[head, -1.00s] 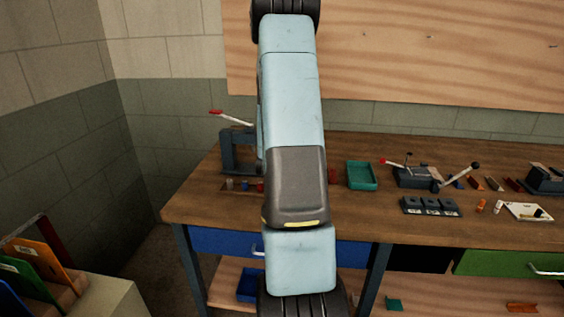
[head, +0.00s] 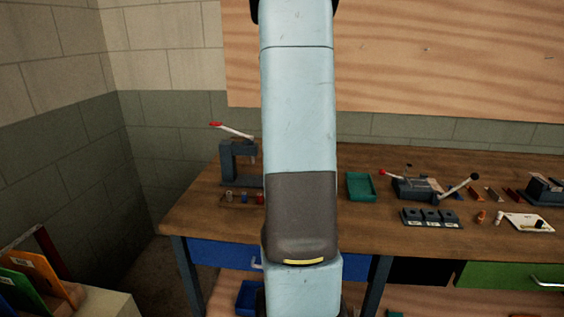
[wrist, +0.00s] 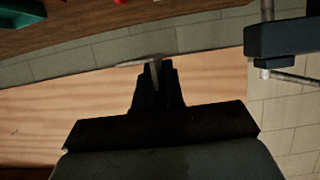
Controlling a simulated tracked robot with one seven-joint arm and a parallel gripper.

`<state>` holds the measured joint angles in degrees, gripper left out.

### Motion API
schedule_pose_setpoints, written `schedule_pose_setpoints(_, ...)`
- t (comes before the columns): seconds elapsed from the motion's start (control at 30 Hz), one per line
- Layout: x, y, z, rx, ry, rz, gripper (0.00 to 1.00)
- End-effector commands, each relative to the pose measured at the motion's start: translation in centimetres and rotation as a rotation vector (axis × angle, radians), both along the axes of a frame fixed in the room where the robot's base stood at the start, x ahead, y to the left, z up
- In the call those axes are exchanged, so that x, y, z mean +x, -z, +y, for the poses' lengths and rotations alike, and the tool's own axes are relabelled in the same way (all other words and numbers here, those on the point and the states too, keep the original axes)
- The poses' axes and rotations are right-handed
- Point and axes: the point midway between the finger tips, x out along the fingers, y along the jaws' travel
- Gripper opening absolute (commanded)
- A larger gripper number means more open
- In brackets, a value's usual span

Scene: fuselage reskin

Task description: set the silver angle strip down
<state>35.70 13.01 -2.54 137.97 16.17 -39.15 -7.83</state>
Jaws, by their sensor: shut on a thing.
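My gripper (wrist: 156,68) shows in the wrist view, its dark fingers close together. It is shut on the silver angle strip (wrist: 138,62), a thin pale piece at the fingertips that sticks out to the left. The strip appears held clear of any surface, with the wall and wood panel behind it. In the head view my arm fills the middle, and neither the gripper nor the strip can be made out there.
The wooden workbench (head: 300,232) holds a lever press (head: 238,160) at left, a green tray (head: 360,186), a clamp fixture (head: 418,188) and a dark three-part block (head: 432,217). Small parts lie at right. Bare wood shows along the front. Colored folders (head: 35,275) stand lower left.

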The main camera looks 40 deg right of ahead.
Motion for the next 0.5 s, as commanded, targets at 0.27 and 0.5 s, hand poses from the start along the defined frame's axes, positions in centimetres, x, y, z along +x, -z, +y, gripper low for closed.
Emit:
schedule_pose_setpoints(0.27,-5.6,-2.4,0.2,0.000,0.004,-0.001,0.00)
schedule_pose_setpoints(0.5,-8.0,-3.4,0.3,0.000,0.002,0.001,0.00)
